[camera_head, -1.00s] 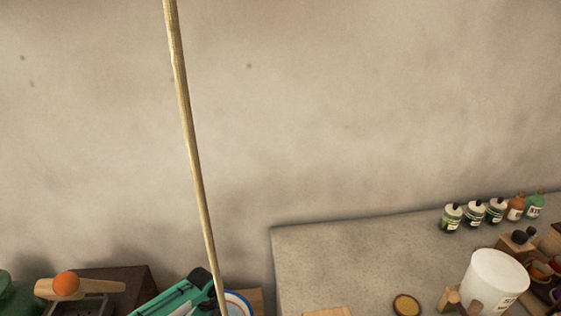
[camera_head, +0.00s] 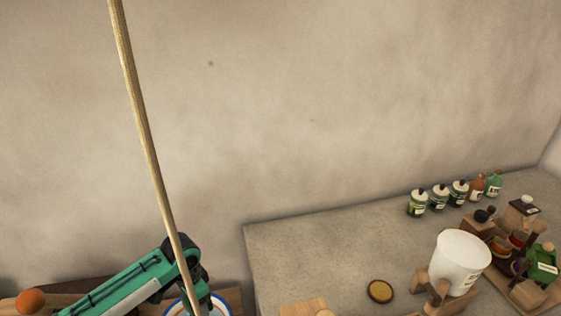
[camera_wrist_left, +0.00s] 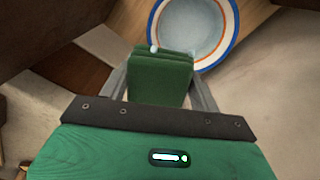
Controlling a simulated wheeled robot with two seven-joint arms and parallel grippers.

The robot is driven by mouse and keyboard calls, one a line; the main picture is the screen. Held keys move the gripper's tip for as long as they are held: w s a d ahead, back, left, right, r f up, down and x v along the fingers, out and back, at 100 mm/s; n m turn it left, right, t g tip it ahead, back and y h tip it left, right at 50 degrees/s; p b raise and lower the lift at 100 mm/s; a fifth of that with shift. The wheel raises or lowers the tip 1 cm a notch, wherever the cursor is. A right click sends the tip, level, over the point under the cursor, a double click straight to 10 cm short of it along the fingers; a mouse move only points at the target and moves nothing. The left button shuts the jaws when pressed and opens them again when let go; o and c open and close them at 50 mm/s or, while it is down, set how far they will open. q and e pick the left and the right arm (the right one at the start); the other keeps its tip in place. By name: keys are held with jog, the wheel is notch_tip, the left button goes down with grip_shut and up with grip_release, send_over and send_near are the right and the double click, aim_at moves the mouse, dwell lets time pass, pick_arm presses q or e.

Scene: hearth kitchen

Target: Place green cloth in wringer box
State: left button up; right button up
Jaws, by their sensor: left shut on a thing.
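In the left wrist view my left gripper (camera_wrist_left: 160,88) is shut on a folded green cloth (camera_wrist_left: 160,70), held between its grey fingers. A white bowl (camera_wrist_left: 226,12) with a blue and orange rim and clear contents lies just beyond the cloth. In the head view my green left arm comes in at the lower left, and my left gripper (camera_head: 198,300) is over the bowl's rim area, its fingertips mostly hidden. The cloth does not show clearly there. I cannot make out the wringer box for certain. My right gripper is not in view.
A long wooden pole (camera_head: 145,130) crosses in front of my left arm. An orange ball (camera_head: 31,300) shows at lower left. On the grey counter (camera_head: 300,255) stand a white bucket (camera_head: 461,258), several bottles (camera_head: 440,200) and a round brown lid (camera_head: 380,291).

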pick_arm(q)
jog(key=s+d+r+n, duration=0.1)
jog(key=s+r+n, duration=0.8)
jog(key=r, duration=0.3)
jog(key=shift+s, duration=0.15)
